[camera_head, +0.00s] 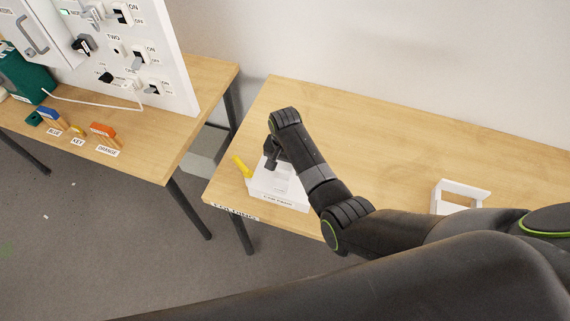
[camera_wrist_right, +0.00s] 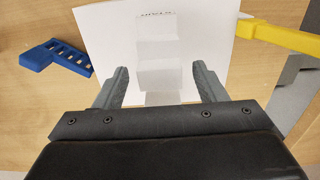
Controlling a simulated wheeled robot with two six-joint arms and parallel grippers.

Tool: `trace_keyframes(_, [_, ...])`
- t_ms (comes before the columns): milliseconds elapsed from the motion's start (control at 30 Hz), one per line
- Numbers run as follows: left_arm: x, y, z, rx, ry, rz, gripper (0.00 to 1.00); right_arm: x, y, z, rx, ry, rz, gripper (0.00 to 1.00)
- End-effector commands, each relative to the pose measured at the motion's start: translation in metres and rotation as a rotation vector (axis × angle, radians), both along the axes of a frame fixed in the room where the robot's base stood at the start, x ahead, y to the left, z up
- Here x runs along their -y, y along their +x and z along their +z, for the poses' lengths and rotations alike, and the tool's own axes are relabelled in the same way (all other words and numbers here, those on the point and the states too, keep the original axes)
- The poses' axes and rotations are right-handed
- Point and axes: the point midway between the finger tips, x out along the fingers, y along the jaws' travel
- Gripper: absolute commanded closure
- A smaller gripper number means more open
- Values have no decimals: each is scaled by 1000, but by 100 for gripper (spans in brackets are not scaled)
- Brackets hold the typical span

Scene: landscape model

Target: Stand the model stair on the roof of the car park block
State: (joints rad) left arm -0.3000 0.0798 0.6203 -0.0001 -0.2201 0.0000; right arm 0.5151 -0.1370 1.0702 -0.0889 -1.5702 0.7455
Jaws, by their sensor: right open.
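The car park block (camera_head: 263,187) is a white box with a label on its front, near the left front corner of the right table. Its white roof fills much of the right wrist view (camera_wrist_right: 213,30). The model stair (camera_wrist_right: 158,50) appears as a pale stepped shape over the roof, between and beyond my fingers; its contact with the roof is hard to make out. My right gripper (camera_wrist_right: 162,86) is open, with a finger on either side of the stair's near end. In the head view my right gripper (camera_head: 273,160) is over the block and partly hides it. My left gripper is out of view.
A yellow piece (camera_head: 242,167) stands beside the block's left side. A blue slotted piece (camera_wrist_right: 55,57) lies on the table on the other side. A white open frame (camera_head: 462,188) stands further right. A gap separates this table from the left table (camera_head: 165,160) with its switch panel.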

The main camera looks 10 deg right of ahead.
Motion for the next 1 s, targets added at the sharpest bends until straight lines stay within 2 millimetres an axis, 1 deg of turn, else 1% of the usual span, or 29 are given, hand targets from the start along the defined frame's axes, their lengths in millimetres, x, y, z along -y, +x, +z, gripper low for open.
trace_keyframes(167, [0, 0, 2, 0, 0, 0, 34, 0, 0, 2, 0, 0, 0, 35])
trace_keyframes(633, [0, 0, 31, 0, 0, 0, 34, 0, 0, 27, 0, 0, 0, 35])
trace_keyframes(700, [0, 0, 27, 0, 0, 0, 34, 0, 0, 29, 1, 0, 0, 35])
trace_keyframes(1000, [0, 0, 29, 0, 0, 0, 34, 0, 0, 47, 1, 0, 0, 35])
